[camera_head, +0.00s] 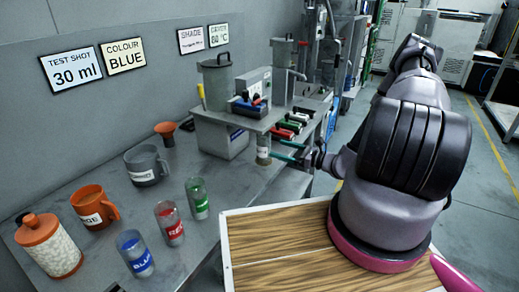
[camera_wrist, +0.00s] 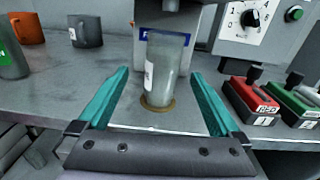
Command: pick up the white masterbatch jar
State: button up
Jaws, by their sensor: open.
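A clear jar with pale grey-white contents and a white label (camera_wrist: 166,68) stands upright on a round brown-gold pad, in front of the machine. Its label lettering is too small to read. It also shows in the head view (camera_head: 263,154), just left of my fingertips. My gripper (camera_wrist: 160,76) is open, with one teal finger on each side of the jar and gaps between. The gripper also shows in the head view (camera_head: 279,149). Jars labelled BLUE (camera_head: 135,254), RED (camera_head: 169,223) and GREEN (camera_head: 197,198) stand in a row on the bench.
A grey mug (camera_head: 146,165), an orange mug (camera_head: 94,206) and an orange-lidded container of white pellets (camera_head: 49,247) stand at left on the bench. The machine (camera_head: 217,92) and coloured switch blocks (camera_wrist: 252,98) are close to the gripper. A wooden-topped surface (camera_head: 275,250) lies in front.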

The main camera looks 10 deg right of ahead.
aim_at(263, 142)
jog(key=shift+m, duration=0.3)
jog(key=x, duration=0.7)
jog(key=f+x, duration=0.1)
jog(key=x, duration=0.3)
jog(key=shift+w+d, duration=0.15)
jog(key=shift+w, duration=0.2)
grip_shut()
jog(key=shift+r, duration=0.15)
